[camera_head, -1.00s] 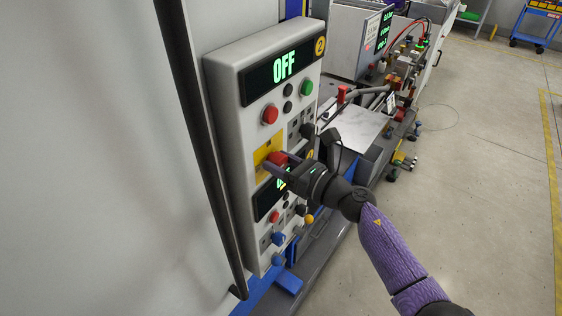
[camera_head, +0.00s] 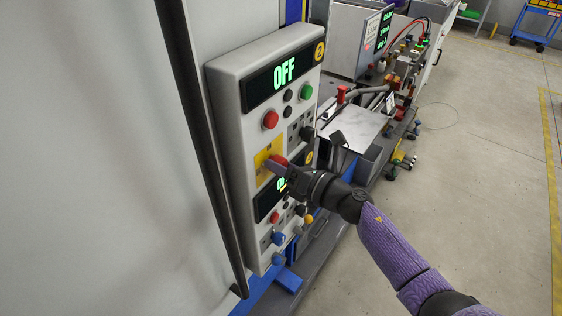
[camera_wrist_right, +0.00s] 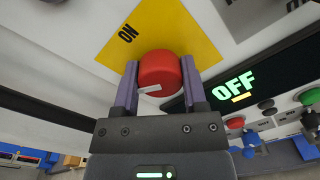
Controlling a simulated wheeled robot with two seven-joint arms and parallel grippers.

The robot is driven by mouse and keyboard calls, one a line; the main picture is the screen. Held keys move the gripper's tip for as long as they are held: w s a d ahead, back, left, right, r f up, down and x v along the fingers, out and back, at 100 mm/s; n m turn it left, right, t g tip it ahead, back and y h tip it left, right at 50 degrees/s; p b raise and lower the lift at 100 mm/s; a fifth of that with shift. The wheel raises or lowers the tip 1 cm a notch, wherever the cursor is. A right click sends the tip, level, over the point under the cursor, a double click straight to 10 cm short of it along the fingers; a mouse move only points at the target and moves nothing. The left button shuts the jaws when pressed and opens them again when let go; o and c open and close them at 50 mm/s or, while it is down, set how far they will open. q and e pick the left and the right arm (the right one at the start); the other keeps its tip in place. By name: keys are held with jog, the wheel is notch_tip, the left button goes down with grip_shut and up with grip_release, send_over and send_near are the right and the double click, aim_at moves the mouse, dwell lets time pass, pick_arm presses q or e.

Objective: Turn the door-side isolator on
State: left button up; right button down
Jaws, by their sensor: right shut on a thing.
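The isolator is a red round knob (camera_wrist_right: 160,70) on a yellow plate (camera_wrist_right: 190,35) marked ON. It also shows in the head view (camera_head: 280,160), partly hidden by my right gripper (camera_head: 277,169). My right gripper's two purple-grey fingers are shut on the red knob, one on each side. A white mark on the knob points toward the left in the wrist view, not at the ON label. The lit display beside it (camera_wrist_right: 234,88) reads OFF. My left gripper is not in view.
The grey panel (camera_head: 228,100) carries an upper display reading OFF (camera_head: 285,72), a red button (camera_head: 270,119) and a green button (camera_head: 306,91). A long black handle (camera_head: 205,150) runs down the door at left.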

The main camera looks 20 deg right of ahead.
jog(key=m+p, duration=0.2)
jog(key=m, duration=0.4)
jog(key=shift+r, duration=0.1)
jog(key=m+p, duration=0.1)
jog(key=m, duration=0.5)
dwell(0.4)
jog(key=shift+c, duration=0.7)
grip_release()
jog(key=v, duration=1)
